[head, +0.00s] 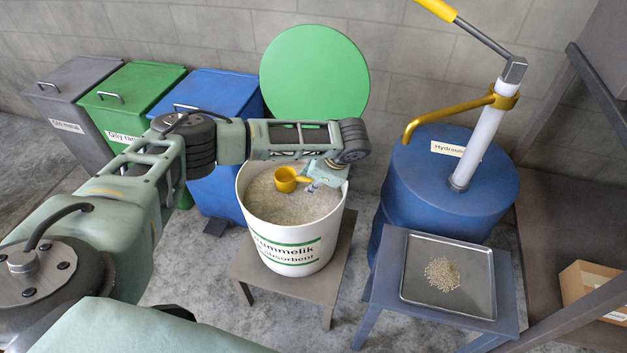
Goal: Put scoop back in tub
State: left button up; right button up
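The yellow scoop (286,180) is over the white tub (292,246), near the middle of its opening. The tub is nearly full of pale granules and stands upright on a small stool. My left gripper (311,186) reaches in over the tub from its right rim and is at the scoop's handle end. The fingers are small and partly hidden, but the scoop's handle appears to lie between them. I cannot tell whether the scoop's bowl touches the granules. My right gripper is not in view.
A green round lid (314,72) stands behind the tub. A blue drum (447,190) with a hand pump is to the right. A metal tray (448,298) with a small granule pile sits on a front stool. Grey, green and blue bins (208,95) line the left wall.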

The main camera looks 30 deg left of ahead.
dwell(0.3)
